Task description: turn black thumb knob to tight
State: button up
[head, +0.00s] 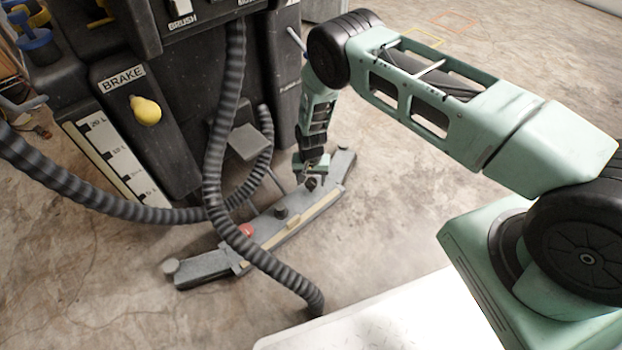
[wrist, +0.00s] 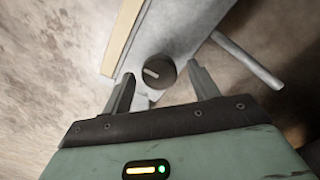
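A black thumb knob (wrist: 158,71) with a pale line on its face sits on the grey squeegee bar in the wrist view. My gripper (wrist: 161,82) is open, with one finger on each side of the knob and visible gaps between. I cannot tell how deep the knob sits between the fingertips. In the head view my gripper (head: 313,174) points down at the right part of the bar (head: 210,262), over a small dark knob (head: 311,184) that it partly hides. Another black knob (head: 281,212) stands near the bar's middle. No tight mark is readable.
A red knob (head: 246,230) sits on the bar further left. A ribbed grey hose (head: 217,170) hangs in front of the dark machine and crosses the bar. A yellow brake knob (head: 146,110) is on the machine. Concrete floor to the right of the bar is clear.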

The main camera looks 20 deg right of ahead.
aim_at(311, 181)
notch_tip(311, 181, up, 17)
jog(key=p, duration=0.7)
jog(key=shift+r, duration=0.2)
